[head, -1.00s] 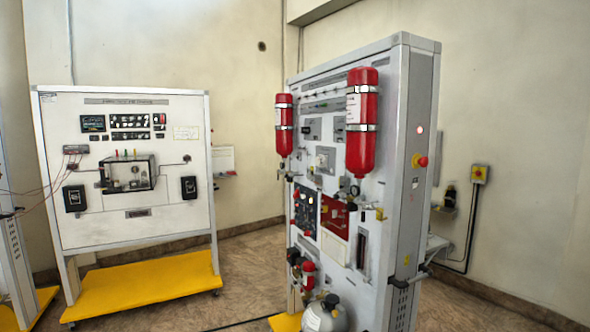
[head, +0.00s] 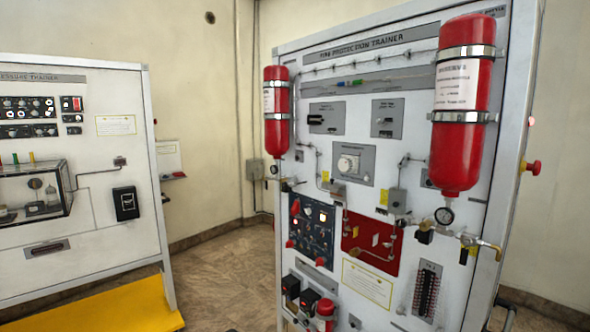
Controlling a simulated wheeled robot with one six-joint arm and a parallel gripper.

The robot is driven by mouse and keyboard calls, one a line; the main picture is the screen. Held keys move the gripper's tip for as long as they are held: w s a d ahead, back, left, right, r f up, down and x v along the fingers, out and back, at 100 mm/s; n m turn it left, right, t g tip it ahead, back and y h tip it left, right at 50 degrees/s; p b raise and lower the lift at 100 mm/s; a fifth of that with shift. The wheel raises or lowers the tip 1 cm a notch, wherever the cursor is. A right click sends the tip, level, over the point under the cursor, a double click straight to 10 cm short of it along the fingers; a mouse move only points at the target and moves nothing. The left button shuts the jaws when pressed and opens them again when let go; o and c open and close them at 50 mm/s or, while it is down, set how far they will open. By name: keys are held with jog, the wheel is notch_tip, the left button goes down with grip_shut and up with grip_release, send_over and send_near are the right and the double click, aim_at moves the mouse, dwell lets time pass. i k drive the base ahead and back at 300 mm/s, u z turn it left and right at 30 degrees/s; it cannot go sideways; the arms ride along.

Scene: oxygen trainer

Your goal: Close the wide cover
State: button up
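I cannot make out a wide cover in the head view. The nearest board is the fire protection trainer (head: 365,100), a large white upright panel at the right. It bears a red panel (head: 372,243) at lower middle and a dark blue switch panel (head: 312,228) to the left of that. Whether either has a cover is too small to tell. My gripper is not in view.
A big red bottle (head: 462,105) and a smaller one (head: 276,110) stick out from the trainer. At left stands the pressure trainer (head: 75,230) with a clear box (head: 40,190) and a yellow base (head: 110,308). Bare floor (head: 225,275) lies between the boards.

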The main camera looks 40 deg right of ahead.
aim_at(327, 186)
jog(key=i, duration=2.5)
jog(key=z, duration=2.95)
